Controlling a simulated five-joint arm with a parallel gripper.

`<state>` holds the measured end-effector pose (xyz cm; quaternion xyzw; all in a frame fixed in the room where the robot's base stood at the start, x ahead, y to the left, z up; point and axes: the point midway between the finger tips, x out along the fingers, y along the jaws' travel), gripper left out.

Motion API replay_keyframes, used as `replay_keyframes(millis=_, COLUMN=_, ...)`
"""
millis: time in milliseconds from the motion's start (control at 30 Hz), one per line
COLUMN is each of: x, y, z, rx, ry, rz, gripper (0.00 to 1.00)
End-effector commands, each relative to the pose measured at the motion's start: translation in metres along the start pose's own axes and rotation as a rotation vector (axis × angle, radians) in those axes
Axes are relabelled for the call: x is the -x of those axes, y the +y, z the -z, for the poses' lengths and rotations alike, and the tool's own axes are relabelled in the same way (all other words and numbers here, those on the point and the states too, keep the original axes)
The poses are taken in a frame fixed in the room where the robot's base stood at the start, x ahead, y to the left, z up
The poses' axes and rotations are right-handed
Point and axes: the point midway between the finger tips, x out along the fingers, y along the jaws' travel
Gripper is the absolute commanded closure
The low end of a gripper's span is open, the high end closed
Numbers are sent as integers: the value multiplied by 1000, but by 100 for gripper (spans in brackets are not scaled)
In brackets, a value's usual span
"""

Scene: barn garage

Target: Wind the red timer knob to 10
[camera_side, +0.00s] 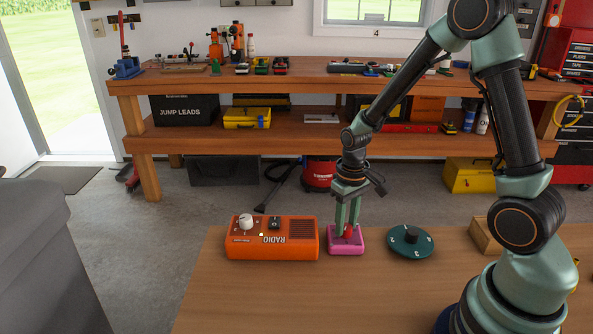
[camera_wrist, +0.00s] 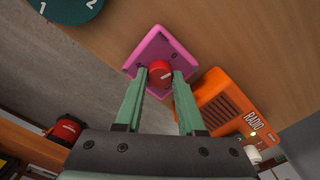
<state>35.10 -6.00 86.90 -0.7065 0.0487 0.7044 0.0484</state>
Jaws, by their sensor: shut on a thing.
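The timer is a pink box (camera_side: 345,249) with a red knob (camera_side: 347,230) on top, standing on the wooden table between the radio and a green dial. In the wrist view the red knob (camera_wrist: 160,73) sits between my fingertips, with a pale pointer line on it, and the pink box (camera_wrist: 152,45) shows around it. My gripper (camera_side: 347,227) points straight down from above and is shut on the red knob. In the wrist view its two green fingers (camera_wrist: 160,78) flank the knob.
An orange radio (camera_side: 300,240) with a white knob stands close on the left of the timer. A dark green round dial (camera_side: 410,245) lies on the right. A wooden block (camera_side: 484,236) is farther right. The front of the table (camera_side: 290,300) is clear.

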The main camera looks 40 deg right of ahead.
Motion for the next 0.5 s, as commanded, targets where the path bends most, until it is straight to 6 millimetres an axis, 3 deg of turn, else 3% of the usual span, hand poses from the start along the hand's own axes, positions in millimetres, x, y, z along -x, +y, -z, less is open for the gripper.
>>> replay_keyframes(millis=500, x=0, y=-3, z=-1, rx=-460, ry=-23, rz=-5, gripper=100)
